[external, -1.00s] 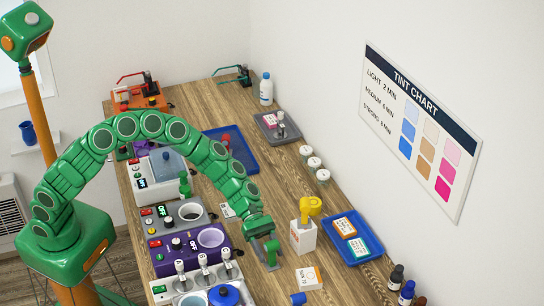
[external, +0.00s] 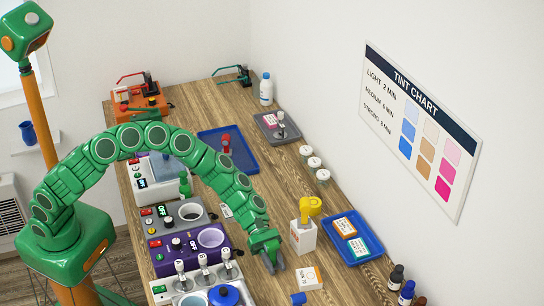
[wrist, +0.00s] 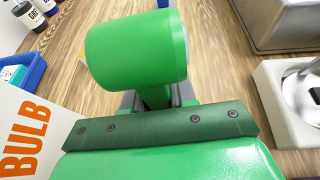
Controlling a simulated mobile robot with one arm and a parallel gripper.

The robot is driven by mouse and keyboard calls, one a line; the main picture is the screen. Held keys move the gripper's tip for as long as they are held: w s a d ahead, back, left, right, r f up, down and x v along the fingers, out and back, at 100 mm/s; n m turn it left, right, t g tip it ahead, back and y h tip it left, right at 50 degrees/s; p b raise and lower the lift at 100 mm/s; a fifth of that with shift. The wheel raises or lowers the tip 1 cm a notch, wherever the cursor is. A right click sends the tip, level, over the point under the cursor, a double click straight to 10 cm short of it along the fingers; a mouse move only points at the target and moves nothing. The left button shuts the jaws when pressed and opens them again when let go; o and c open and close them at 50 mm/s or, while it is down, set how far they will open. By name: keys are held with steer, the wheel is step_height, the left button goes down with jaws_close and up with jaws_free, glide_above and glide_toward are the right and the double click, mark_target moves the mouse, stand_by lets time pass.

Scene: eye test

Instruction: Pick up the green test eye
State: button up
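The green test eye (wrist: 130,48) has a thick round head on a narrower green stem. In the wrist view it is right in front of my palm, its stem between my dark grey fingers. My gripper (external: 274,264) points down at the table, between the lever panel and the white boxes. The fingers lie close on both sides of the stem; I cannot tell whether they press on it. In the external view my gripper hides most of the eye. The stem's lower end is hidden in the wrist view.
A white BULB box (wrist: 25,135) stands close on the left in the wrist view; the white lever panel (external: 190,283) is on the other side. Another green piece (external: 185,184) stands by the grey machine.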

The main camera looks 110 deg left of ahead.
jaws_close()
